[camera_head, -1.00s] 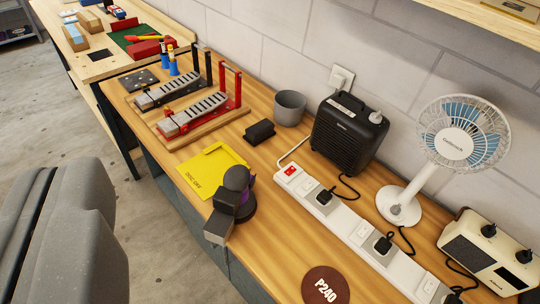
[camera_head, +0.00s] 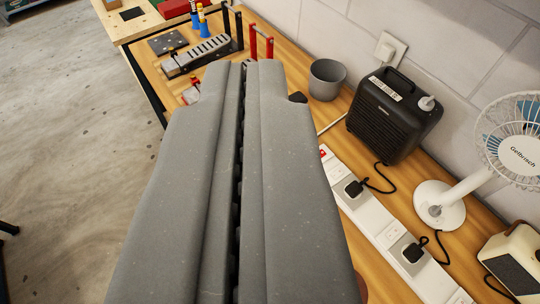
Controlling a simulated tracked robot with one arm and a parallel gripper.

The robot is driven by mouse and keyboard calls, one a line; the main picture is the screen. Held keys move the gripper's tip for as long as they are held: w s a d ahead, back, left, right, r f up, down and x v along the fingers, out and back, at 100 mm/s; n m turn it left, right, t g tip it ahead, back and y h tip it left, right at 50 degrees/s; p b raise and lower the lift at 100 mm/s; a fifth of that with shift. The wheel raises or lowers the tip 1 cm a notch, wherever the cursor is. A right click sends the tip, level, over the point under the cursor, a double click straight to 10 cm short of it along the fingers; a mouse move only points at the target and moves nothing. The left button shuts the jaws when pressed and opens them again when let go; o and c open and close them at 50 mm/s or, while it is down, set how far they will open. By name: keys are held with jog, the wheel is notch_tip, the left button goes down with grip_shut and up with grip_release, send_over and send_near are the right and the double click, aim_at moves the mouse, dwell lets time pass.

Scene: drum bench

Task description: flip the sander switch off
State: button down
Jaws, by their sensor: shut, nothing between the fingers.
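My gripper (camera_head: 248,68) is shut and empty, its two grey fingers filling the middle of the view over the bench. The sander is not visible now; my fingers cover the part of the bench where a dark sander stood earlier. A white power strip (camera_head: 372,214) runs along the bench to the right of my fingers. Black plugs (camera_head: 354,187) sit in the strip beside white switches. I cannot tell any switch's position.
A black heater (camera_head: 393,115), a white fan (camera_head: 440,203) and a cream box (camera_head: 518,262) stand right of the strip. A grey pot (camera_head: 326,79) stands behind. Clamp fixtures (camera_head: 205,52) are at the far left. A wall borders the right side.

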jog(key=w+d+f+n+g+y+b, duration=0.3)
jog(key=w+f+n+g+y+b, duration=0.25)
jog(key=w+f, duration=1.6)
jog(key=w+d+f+n+g+y+b, duration=0.1)
jog(key=w+d+f+n+g, duration=0.1)
jog(key=f, duration=0.9)
jog(key=w+d+f+n+g+y+b, duration=0.1)
jog(key=w+d+f+n, duration=0.3)
jog(key=f, duration=0.7)
jog(key=shift+w+d+g+y+b, duration=0.3)
jog(key=shift+w+d+g+y, duration=0.4)
jog(key=shift+d, duration=0.3)
jog(key=shift+a+f, duration=0.1)
jog(key=shift+f, duration=0.05)
jog(key=b+x, duration=0.1)
jog(key=x, duration=0.8)
jog(key=shift+a, duration=0.15)
jog(key=f, duration=0.1)
jog(key=f+b, duration=0.1)
jog(key=f, duration=0.1)
jog(key=shift+w+a+f, duration=0.1)
jog(key=shift+w+a, duration=0.1)
jog(key=shift+a, duration=0.15)
jog(key=shift+a+f, duration=0.1)
jog(key=shift+f, duration=0.45)
